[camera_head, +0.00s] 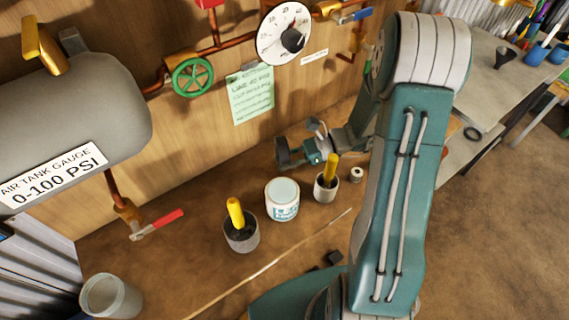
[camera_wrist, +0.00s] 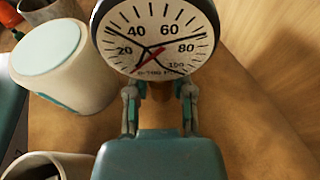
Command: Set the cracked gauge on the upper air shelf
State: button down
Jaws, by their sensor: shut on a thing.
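The cracked gauge (camera_wrist: 155,38) fills the top middle of the wrist view. It has a round white face in a dark rim, numbers up to 100, a red needle and dark crack-like lines across it. My gripper (camera_wrist: 159,95) is shut on it, with one finger on each side below the dial. In the head view my gripper (camera_head: 312,157) is above the bench, left of my forearm. A dark shape at its tip may be the gauge; its face does not show there. I cannot pick out the upper air shelf in either view.
A grey tank (camera_head: 75,125) labelled "AIR TANK GAUGE 0-100 PSI" is at left. Pipes, a green valve wheel (camera_head: 193,77), a large dial (camera_head: 284,34) and a green note (camera_head: 251,95) are on the wall. A white tub (camera_head: 282,200) and yellow-handled cups (camera_head: 241,237) stand below.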

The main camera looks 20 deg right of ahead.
jog(key=shift+d+f, duration=0.1)
jog(key=shift+f, duration=0.6)
jog(key=shift+d+f, duration=0.2)
jog(key=shift+f, duration=0.05)
jog(key=shift+d, duration=0.25)
jog(key=shift+a+f, duration=0.1)
jog(key=c, duration=0.5)
grip_release()
jog(key=shift+a, duration=0.2)
jog(key=shift+d, duration=0.1)
jog(key=v, duration=1.2)
